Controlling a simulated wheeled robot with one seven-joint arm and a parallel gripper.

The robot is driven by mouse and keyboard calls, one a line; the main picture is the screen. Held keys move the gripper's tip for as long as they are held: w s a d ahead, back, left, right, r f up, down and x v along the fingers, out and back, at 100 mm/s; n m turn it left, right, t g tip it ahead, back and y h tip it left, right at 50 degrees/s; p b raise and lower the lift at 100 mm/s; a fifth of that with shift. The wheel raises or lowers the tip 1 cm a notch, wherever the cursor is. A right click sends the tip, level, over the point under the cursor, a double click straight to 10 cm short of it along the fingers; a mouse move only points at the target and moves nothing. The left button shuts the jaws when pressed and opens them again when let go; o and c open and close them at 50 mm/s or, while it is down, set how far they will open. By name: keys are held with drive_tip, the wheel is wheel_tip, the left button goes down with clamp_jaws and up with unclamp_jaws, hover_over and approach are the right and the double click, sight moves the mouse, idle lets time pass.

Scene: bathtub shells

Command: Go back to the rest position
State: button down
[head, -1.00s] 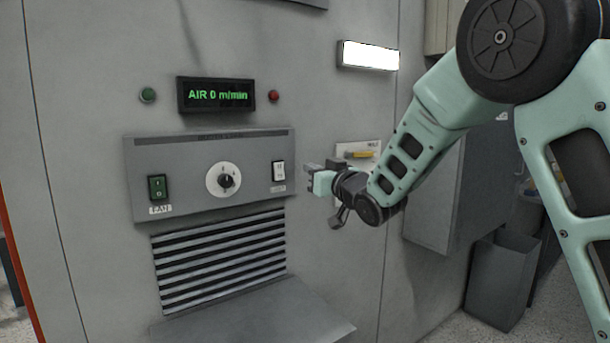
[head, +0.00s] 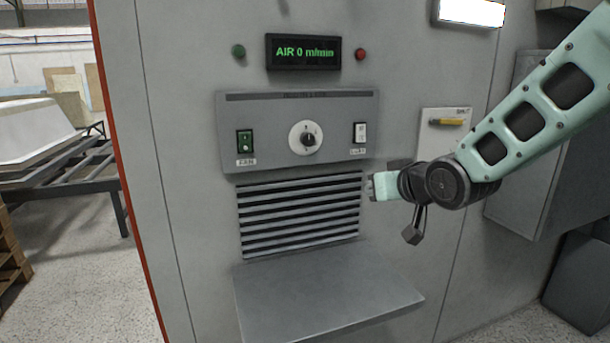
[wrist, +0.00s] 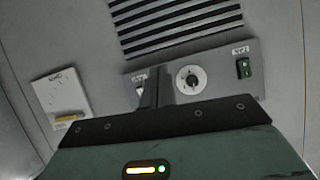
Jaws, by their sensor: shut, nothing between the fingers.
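My gripper (head: 371,186) is at the right edge of the vent slats in the head view, below the control panel (head: 300,165). It is shut and empty, and it appears apart from the panel. In the wrist view my gripper (wrist: 152,92) shows as a dark narrow shape in front of the panel (wrist: 205,90), which looks upside down there. The panel carries a green switch (head: 244,141), a round dial (head: 305,138) and a white switch (head: 360,132). The display (head: 303,52) above it reads "AIR 0 m/min".
A grey shelf (head: 325,300) juts out below the vent slats (head: 300,214). A plate with a yellow handle (head: 447,122) is on the wall behind my arm. A grey cabinet (head: 530,150) and a bin (head: 580,280) stand at the right. Open floor (head: 75,280) lies at the left.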

drive_tip(key=s+a+f+n+g+h, duration=0.1)
drive_tip(key=s+a+f+g, duration=0.2)
drive_tip(key=s, duration=0.6)
drive_tip(key=s+a+f+n+g, duration=0.1)
drive_tip(key=s+f+g, duration=0.3)
drive_tip(key=s, duration=0.5)
drive_tip(key=s+d+f+n+g+h, duration=0.1)
drive_tip(key=s+g, duration=0.1)
drive_tip(key=s, duration=0.6)
drive_tip(key=s+d+f+n+g+h, duration=0.1)
drive_tip(key=s+f+g, duration=0.1)
drive_tip(key=s, duration=0.7)
drive_tip(key=shift+s+d+n+g+h, duration=0.2)
drive_tip(key=shift+d+n+g+h, duration=0.1)
drive_tip(key=shift+d+g+h, duration=0.15)
drive_tip(key=shift+a, duration=0.15)
